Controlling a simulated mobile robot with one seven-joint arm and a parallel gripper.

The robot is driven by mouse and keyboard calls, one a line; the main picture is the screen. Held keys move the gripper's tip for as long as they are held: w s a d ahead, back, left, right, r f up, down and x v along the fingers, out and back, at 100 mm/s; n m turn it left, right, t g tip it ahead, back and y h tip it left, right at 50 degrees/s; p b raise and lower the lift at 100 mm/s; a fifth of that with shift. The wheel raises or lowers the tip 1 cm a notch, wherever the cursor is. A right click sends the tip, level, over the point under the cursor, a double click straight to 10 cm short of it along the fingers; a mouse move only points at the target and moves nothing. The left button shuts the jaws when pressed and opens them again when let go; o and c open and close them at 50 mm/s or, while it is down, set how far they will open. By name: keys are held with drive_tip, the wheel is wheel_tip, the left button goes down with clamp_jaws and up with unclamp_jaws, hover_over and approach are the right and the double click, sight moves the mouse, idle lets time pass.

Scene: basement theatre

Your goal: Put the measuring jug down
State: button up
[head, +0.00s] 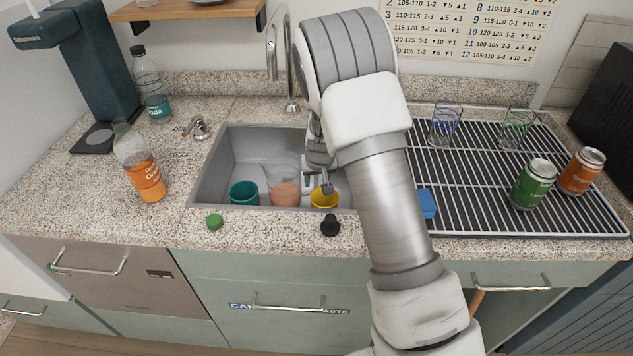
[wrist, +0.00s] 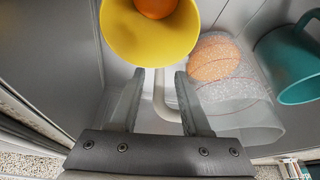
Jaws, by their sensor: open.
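The measuring jug looks to be the clear vessel (head: 285,168) with orange contents in the sink, between a teal mug and a yellow cup. In the wrist view the clear jug (wrist: 238,110) is right of my fingers. No object is clearly held.
The yellow cup (wrist: 150,45) holds an orange round thing. The teal mug (head: 244,193) stands at the sink's left. Bottles (head: 141,168) stand left. A black stopper (head: 330,226) lies at the front edge.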

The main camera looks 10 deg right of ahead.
drive_tip(key=s+d+r+y+p, duration=0.1)
drive_tip(key=s+r, duration=0.7)
drive_tip(key=r, duration=0.4)
drive_tip(key=s+r+y, duration=0.1)
drive_tip(key=s+r, duration=0.8)
drive_tip(key=r, duration=0.4)
drive_tip(key=s+d+r+h, duration=0.1)
drive_tip(key=s+r, duration=0.1)
drive_tip(key=s, duration=0.7)
drive_tip(key=s+d+r+t+h, duration=0.1)
drive_tip(key=s+d+r, duration=0.1)
drive_tip(key=s, duration=0.7)
drive_tip(key=shift+r, duration=0.4)
drive_tip(key=shift+d+r, duration=0.1)
drive_tip(key=shift+r+p, duration=0.8)
drive_tip(key=shift+p, duration=0.15)
drive_tip(key=shift+w, duration=0.15)
